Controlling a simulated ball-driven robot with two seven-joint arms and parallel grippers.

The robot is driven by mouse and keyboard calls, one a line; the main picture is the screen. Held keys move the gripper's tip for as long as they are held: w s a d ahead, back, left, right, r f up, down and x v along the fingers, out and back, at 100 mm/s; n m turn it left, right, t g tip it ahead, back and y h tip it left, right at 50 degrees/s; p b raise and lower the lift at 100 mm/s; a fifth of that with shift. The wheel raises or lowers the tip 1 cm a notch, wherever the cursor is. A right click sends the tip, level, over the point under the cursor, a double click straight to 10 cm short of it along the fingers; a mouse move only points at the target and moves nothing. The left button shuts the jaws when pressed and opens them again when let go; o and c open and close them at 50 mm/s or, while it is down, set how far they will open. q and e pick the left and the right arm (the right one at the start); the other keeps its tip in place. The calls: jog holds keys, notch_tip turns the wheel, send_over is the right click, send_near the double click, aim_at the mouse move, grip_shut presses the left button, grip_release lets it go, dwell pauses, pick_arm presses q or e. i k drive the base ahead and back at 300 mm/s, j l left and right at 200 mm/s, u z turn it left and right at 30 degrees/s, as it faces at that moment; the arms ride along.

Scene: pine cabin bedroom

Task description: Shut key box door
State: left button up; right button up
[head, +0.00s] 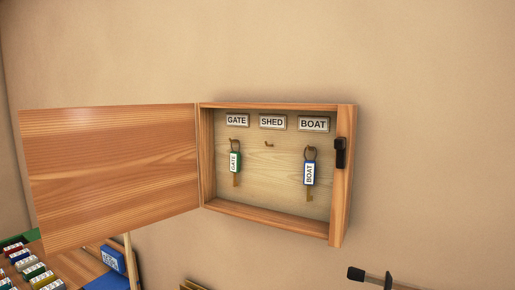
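The wooden key box (342,212) hangs on the wall in the head view, its front uncovered. Its door (115,170) is swung wide open to the left, attached along the box's left edge. A black latch (340,154) sits on the right side of the frame. Inside, a key with a green tag (235,162) hangs under the GATE label and a key with a blue tag (309,174) hangs under BOAT. The hook (268,144) under SHED is empty. Neither of my grippers shows.
At the lower left, several coloured tags (33,271) lie on a wooden surface, beside a blue block with a white label (113,259). A black-ended grey rod (371,277) sticks in at the bottom right; I cannot tell what it is. The wall around the box is bare.

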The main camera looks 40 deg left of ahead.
aim_at(95, 173)
jog(key=k+j+z, duration=0.1)
jog(key=j, duration=0.45)
jog(key=k+j+z, duration=0.1)
jog(key=j, duration=0.4)
jog(key=k+j+z, duration=0.1)
jog(key=j, duration=0.45)
jog(key=k+j+z, duration=0.1)
jog(key=j, duration=0.4)
jog(key=k+j+z, duration=0.1)
jog(key=k+j, duration=0.2)
jog(key=j, duration=0.15)
jog(key=k+j+z, duration=0.1)
jog(key=j, duration=0.4)
jog(key=k+j+z, duration=0.1)
jog(key=k+j, duration=0.15)
jog(key=j, duration=0.2)
jog(key=k+j+z, duration=0.1)
jog(key=k+j, duration=0.15)
jog(key=j, duration=0.2)
